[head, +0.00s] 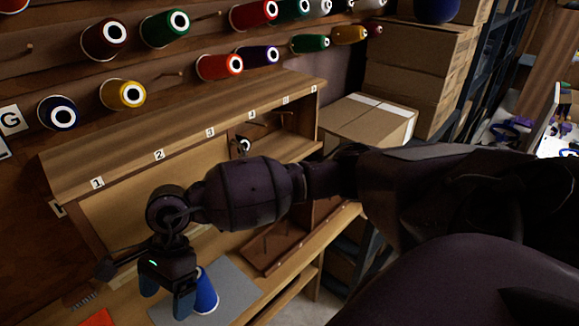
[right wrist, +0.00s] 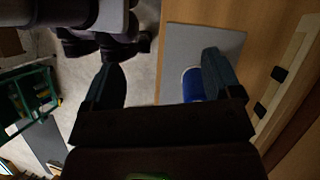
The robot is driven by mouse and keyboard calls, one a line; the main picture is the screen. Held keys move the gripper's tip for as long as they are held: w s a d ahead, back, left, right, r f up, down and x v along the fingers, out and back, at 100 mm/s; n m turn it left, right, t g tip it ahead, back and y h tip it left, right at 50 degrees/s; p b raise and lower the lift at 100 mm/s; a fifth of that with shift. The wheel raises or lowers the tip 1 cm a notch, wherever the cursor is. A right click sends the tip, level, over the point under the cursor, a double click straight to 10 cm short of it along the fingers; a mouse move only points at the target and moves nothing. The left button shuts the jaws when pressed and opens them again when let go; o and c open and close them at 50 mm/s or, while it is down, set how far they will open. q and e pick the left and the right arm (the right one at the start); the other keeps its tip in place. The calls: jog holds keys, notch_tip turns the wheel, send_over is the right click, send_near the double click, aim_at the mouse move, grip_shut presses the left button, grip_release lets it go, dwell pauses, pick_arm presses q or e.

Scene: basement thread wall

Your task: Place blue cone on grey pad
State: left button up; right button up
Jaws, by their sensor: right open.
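The blue cone (head: 207,290) is at the front of the bench on the grey pad (head: 236,281), partly hidden by a finger of my right gripper. My right gripper (head: 166,295) is open, pointing down just left of the cone. In the right wrist view the blue cone (right wrist: 191,88) is close to the inner side of the right-hand finger, over the left part of the grey pad (right wrist: 190,40). The open gripper (right wrist: 163,66) has a clear gap between the cone and its left-hand finger. Whether the right-hand finger touches the cone cannot be told. My left gripper is not in view.
A wooden shelf unit (head: 185,148) with numbered labels stands behind my right arm. Several coloured cones hang on the wall pegs above, including a yellow cone (head: 123,94). A cardboard box (head: 365,125) is behind the arm. An orange-red item (head: 98,318) lies at the bottom edge.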

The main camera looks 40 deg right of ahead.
jog(key=s+a+r+m+y, duration=0.45)
jog(key=a+m+y, duration=0.4)
jog(key=y, duration=0.25)
jog(key=w+d+f+m+t+h, duration=0.25)
jog(key=d+m+t, duration=0.35)
jog(key=m+t, duration=0.65)
jog(key=w+d+f+m+t+h, duration=0.25)
jog(key=d+m+t, duration=0.45)
jog(key=m, duration=1)
jog(key=s+d+f+m+g+h, duration=0.5)
jog(key=s+d+f+m+h, duration=0.6)
jog(key=f+m, duration=0.7)
jog(key=s+d, duration=0.2)
jog(key=d, duration=0.2)
jog(key=shift+d, duration=0.35)
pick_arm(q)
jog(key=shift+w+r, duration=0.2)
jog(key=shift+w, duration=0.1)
pick_arm(e)
jog(key=shift+f, duration=0.1)
